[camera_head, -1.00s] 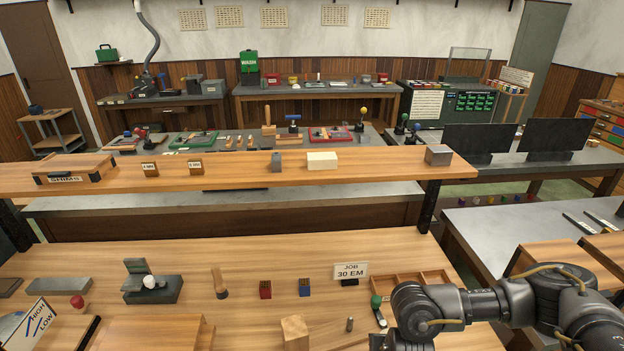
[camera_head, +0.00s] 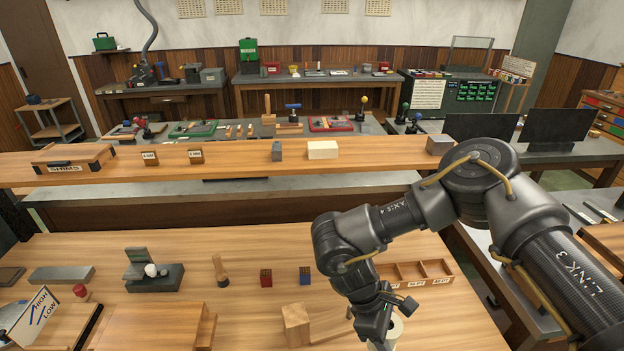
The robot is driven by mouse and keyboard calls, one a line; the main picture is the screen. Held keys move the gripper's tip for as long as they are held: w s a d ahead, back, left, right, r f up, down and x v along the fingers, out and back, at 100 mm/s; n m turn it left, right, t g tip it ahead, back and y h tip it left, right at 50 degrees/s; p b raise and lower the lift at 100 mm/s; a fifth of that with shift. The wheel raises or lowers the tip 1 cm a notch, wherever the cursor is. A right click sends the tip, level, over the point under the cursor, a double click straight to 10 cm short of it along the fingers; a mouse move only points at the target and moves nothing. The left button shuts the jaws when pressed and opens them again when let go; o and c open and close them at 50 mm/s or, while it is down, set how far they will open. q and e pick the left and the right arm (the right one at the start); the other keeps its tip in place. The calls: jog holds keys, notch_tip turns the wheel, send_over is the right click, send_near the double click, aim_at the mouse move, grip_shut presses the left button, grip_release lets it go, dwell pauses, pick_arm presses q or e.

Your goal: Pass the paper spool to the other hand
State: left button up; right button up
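My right arm reaches in from the right, and its gripper (camera_head: 378,343) points down at the bottom edge of the head view. A pale, round-topped piece that looks like the paper spool (camera_head: 396,325) shows right beside the gripper, partly covered by it and cut off by the picture's edge. I cannot tell whether the fingers are around it or only next to it, as the fingertips are hidden. My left gripper is not in view.
A wooden block (camera_head: 296,325) stands left of my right gripper. A compartment tray (camera_head: 437,268) lies behind it. Red (camera_head: 266,278) and blue (camera_head: 306,275) type blocks, a wooden-handled tool (camera_head: 221,270) and a grey casting device (camera_head: 153,278) stand further left. A raised shelf (camera_head: 225,152) spans the back.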

jog(key=s+d+r+m+g+y, duration=0.35)
jog(key=d+r+m+y, duration=0.4)
jog(key=m, duration=0.65)
jog(key=f+h+b, duration=0.1)
jog(key=b, duration=0.1)
jog(key=a+f+h+b, duration=0.1)
jog(key=b, duration=0.1)
jog(key=shift+w+f+n, duration=0.1)
jog(key=shift+f+n, duration=0.3)
jog(key=shift+a+r, duration=0.1)
jog(key=shift+a, duration=0.1)
